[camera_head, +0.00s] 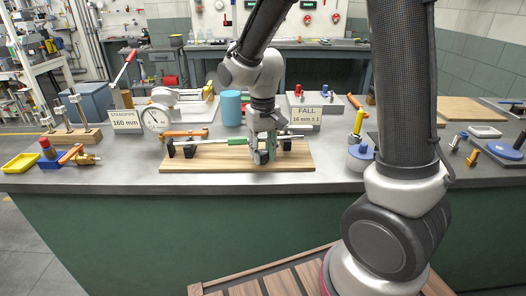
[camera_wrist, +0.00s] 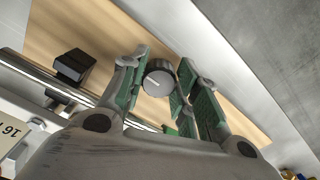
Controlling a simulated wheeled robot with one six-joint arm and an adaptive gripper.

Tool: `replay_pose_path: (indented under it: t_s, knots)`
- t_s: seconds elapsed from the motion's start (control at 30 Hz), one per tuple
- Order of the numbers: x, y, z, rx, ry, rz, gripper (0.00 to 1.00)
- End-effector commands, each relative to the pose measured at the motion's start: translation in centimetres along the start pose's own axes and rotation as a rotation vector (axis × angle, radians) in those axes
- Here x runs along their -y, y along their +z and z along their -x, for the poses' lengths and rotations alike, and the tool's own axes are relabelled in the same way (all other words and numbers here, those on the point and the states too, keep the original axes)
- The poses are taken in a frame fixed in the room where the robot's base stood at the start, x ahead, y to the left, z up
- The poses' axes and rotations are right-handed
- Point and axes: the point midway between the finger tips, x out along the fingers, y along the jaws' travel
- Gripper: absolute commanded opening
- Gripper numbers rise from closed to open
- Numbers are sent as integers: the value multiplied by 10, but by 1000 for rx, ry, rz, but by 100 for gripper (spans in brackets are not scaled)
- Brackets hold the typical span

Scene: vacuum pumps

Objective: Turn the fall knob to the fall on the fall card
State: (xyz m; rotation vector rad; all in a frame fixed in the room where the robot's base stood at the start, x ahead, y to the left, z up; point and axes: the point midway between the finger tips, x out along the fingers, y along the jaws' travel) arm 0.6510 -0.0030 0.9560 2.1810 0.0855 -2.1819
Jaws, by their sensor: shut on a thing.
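The fall card (camera_head: 307,116) stands behind the board and reads "FALL 16 mm ± 1". The fall knob (camera_wrist: 158,80) is a round grey knob with a pale pointer line on its face. My gripper (camera_head: 265,157) points down over the right part of the wooden board (camera_head: 210,163). In the wrist view my gripper (camera_wrist: 164,78) has its green-padded fingers on both sides of the knob, shut on it. The head view hides the knob behind my fingers. A long metal rod (camera_head: 205,143) with a green middle part runs along the board on black supports.
A round dial gauge (camera_head: 156,119), the standpipe card (camera_head: 125,119) reading 160 mm, and a blue cup (camera_head: 231,108) stand behind the board. A yellow-topped tool (camera_head: 358,122) and a blue-lidded jar (camera_head: 361,155) stand to the right. The counter's front strip is clear.

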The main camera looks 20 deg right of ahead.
Motion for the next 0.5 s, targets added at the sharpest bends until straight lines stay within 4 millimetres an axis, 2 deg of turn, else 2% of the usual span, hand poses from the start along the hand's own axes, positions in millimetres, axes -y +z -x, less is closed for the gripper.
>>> replay_pose_path:
  t_s: [0.23, 0.27, 0.3, 0.5]
  knots:
    - [0, 0, 0, -1, 0, -2, 7]
    - [0, 0, 0, -1, 0, -2, 35]
    - [0, 0, 0, -1, 0, -2, 40]
    - [0, 0, 0, -1, 0, -1, 40]
